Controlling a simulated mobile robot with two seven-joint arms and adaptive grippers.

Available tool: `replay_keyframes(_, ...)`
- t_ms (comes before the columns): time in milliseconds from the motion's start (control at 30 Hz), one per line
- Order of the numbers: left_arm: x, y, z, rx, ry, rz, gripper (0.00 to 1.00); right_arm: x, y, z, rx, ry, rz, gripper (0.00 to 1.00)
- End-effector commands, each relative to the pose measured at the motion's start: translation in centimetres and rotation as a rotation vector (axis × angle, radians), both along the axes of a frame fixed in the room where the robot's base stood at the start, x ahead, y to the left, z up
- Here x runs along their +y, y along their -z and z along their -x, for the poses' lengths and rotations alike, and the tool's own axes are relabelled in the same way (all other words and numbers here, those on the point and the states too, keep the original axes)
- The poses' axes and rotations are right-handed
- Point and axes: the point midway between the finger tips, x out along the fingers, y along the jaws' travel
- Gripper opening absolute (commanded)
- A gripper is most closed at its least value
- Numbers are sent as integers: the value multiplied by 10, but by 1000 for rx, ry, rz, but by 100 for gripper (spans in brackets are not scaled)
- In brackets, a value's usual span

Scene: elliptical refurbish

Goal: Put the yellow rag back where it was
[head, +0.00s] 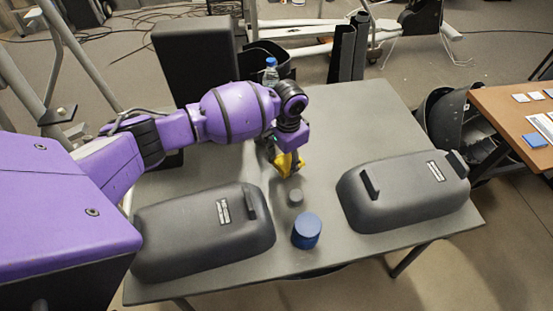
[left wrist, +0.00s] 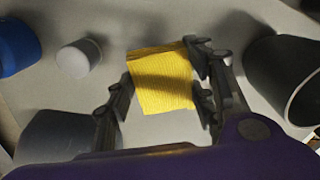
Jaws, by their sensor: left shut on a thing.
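The yellow rag (head: 286,163) is at my left gripper (head: 285,158), above the middle of the grey table (head: 330,120). In the left wrist view the rag (left wrist: 163,80) shows as a creased yellow square between the two dark fingers of the left gripper (left wrist: 163,95). The gripper is shut on the rag. Whether the rag touches the table is hard to tell. My right gripper is in neither view.
A small grey cylinder (head: 295,197) and a blue cylinder (head: 306,231) stand in front of the rag. Dark covers lie at left (head: 190,235) and right (head: 405,195). A water bottle (head: 271,72) stands at the back. The table's right rear area is clear.

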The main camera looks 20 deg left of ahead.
Motion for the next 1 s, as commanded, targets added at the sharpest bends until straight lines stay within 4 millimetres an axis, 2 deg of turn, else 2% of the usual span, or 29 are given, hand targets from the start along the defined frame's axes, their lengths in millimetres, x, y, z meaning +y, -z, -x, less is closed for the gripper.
replay_keyframes(100, -7, 8, -6, -3, 2, -1, 26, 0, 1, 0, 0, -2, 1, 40)
replay_keyframes(300, -6, 36, -6, -3, 1, -1, 26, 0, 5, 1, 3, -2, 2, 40)
replay_keyframes(700, -6, 40, -6, -5, 0, 0, 26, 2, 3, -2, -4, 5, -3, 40)
replay_keyframes(733, -6, 40, -6, -5, 1, 0, 54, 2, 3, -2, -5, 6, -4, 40)
replay_keyframes(833, -6, 39, -6, -5, 1, 0, 67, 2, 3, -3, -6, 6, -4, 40)
replay_keyframes(1000, -6, 39, -6, -5, 1, 0, 69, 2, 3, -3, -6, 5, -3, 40)
